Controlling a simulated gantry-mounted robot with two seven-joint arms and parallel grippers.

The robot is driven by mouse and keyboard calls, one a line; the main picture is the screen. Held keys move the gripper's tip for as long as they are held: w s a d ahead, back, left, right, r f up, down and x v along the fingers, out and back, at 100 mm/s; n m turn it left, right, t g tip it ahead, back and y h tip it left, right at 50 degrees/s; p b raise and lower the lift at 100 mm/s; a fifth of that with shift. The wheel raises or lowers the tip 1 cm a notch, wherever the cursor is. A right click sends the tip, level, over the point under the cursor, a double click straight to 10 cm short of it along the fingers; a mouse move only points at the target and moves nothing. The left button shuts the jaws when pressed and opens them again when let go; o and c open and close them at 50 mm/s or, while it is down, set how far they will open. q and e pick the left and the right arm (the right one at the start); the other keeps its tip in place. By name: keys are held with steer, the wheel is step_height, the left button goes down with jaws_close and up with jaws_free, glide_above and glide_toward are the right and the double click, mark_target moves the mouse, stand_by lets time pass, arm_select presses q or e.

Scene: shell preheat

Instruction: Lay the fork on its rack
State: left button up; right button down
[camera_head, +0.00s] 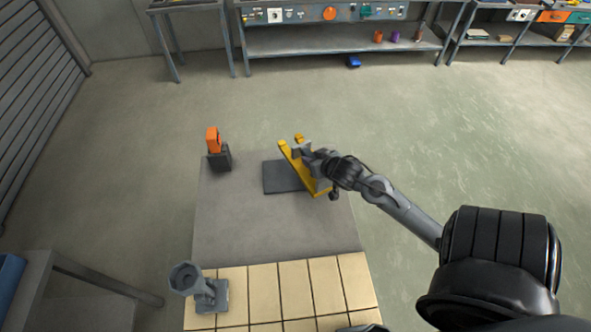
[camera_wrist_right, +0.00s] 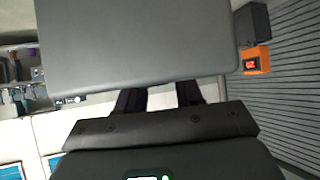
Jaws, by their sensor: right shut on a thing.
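My right gripper (camera_head: 311,157) is over the far right of the grey table and shut on a grey part. A long yellow bar (camera_head: 302,168) runs slantwise beside it, with a small yellow end (camera_head: 299,138) behind. I take the held piece to be the fork, but cannot tell which parts belong to it and which to a rack. In the right wrist view, a broad dark grey slab (camera_wrist_right: 140,45) fills the space ahead of the fingers (camera_wrist_right: 160,98) and hides much beyond. My left gripper is not in view.
A dark flat plate (camera_head: 282,178) lies under the held piece. An orange device (camera_head: 213,141) on a dark base stands at the table's far left. The grey middle (camera_head: 260,225) is clear.

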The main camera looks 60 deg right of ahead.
mark_target(300, 169)
steer(key=w+f, duration=0.2)
steer(key=w, duration=0.1)
steer(key=w+f, duration=0.1)
steer(key=w, duration=0.1)
steer(key=shift+w+a+f+b, duration=0.15)
steer(key=shift+w+a+b, duration=0.1)
steer(key=shift+a+b, duration=0.1)
steer(key=shift+f, duration=1.95)
steer(key=shift+f, duration=0.1)
steer(key=c, duration=0.7)
jaws_free()
steer(key=shift+c, duration=0.2)
